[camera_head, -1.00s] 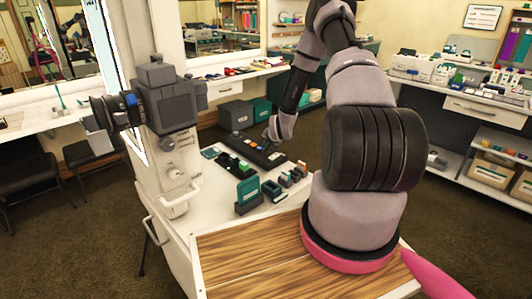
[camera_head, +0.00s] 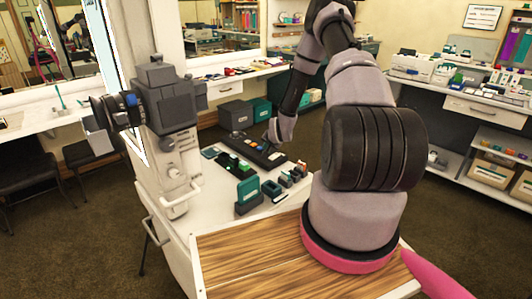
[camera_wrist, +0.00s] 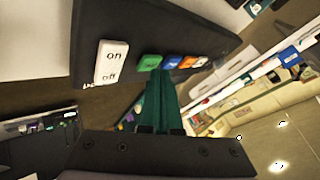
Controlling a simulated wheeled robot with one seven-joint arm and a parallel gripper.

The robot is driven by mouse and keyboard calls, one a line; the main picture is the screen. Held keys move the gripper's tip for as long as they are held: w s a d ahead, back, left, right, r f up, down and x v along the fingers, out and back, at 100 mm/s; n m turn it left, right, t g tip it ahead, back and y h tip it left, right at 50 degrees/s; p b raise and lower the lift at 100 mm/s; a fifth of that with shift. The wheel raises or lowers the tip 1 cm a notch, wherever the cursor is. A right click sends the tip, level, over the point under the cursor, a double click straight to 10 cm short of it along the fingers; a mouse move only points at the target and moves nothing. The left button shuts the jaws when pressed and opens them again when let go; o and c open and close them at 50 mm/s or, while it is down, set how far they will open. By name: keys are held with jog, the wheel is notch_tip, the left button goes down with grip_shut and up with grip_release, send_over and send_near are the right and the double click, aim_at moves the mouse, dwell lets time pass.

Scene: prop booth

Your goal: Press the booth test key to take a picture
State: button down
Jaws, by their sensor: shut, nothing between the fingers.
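A dark key box (camera_head: 272,161) lies on the white counter and shows close up in the wrist view (camera_wrist: 215,43). It bears a white on/off switch (camera_wrist: 111,62) and a row of a green key (camera_wrist: 151,62), a blue key (camera_wrist: 172,62), an orange key (camera_wrist: 188,62) and a white key (camera_wrist: 201,61). I cannot read which is the test key. My gripper (camera_wrist: 155,75) is shut and empty, its teal fingertips at the lower edge of the green key. Whether they touch it I cannot tell. In the head view my wrist hides the fingertips.
A grey camera (camera_head: 165,100) stands on the booth's white post at the left. A dark holder with green pieces (camera_head: 232,166), a teal box (camera_head: 248,190) and small blocks (camera_head: 274,190) sit nearby on the counter. A wooden board (camera_head: 245,262) lies in front.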

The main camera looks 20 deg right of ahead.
jog(key=shift+f, duration=0.4)
dwell(0.5)
jog(key=shift+r, duration=0.85)
jog(key=shift+r, duration=0.1)
jog(key=shift+r, duration=2.4)
